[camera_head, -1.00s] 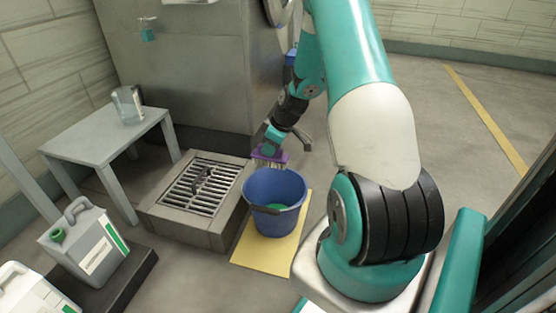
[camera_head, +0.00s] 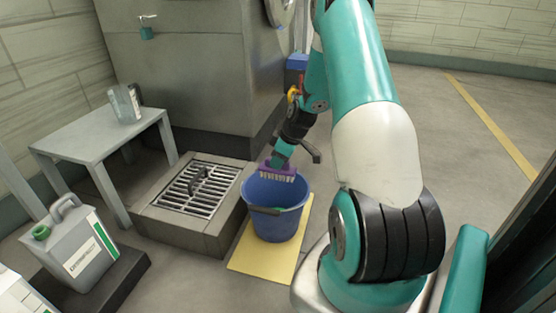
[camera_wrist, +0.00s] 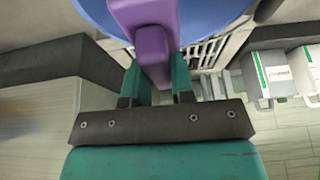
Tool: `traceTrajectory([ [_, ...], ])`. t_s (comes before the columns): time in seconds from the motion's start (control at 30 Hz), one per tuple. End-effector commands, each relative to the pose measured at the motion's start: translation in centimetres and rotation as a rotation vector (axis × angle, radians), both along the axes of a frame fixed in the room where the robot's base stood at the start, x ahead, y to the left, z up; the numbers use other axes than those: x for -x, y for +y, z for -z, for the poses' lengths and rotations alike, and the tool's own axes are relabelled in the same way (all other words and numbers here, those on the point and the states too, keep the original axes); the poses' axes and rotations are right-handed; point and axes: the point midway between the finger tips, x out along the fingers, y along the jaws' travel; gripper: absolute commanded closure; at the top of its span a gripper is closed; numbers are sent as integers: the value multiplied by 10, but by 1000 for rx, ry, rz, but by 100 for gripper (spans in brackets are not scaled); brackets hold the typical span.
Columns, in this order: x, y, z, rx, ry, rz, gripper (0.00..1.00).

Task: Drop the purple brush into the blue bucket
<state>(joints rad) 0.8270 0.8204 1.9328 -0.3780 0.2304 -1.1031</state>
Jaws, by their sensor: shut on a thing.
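The purple brush (camera_head: 279,170) is held in my gripper (camera_head: 279,160), its pale bristles pointing down. In the head view it overlaps the far rim of the blue bucket (camera_head: 275,220), at about rim height or a little above. The bucket stands upright on a yellow mat (camera_head: 247,258), its grey handle lying against the front. In the wrist view the brush (camera_wrist: 150,45) sits between the fingers of my gripper (camera_wrist: 161,80), with the bucket's blue edge (camera_wrist: 100,12) behind it.
A raised floor drain with a metal grate (camera_head: 197,188) stands left of the bucket. A grey table (camera_head: 95,142) with a clear container (camera_head: 124,104) is further left. Grey jugs (camera_head: 75,250) stand at the lower left. A large grey machine (camera_head: 190,70) rises behind.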

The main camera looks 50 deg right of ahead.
Motion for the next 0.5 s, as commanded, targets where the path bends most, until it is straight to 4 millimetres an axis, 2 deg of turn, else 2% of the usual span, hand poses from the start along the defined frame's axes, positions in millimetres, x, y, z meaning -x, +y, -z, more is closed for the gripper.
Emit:
traceTrajectory([
  [0.07,0,0,-1,0,0,0,100],
  [0.1,0,0,-1,1,0,0,68],
  [0.2,0,0,-1,1,0,0,47],
  [0.5,1,-1,-3,1,0,1,47],
])
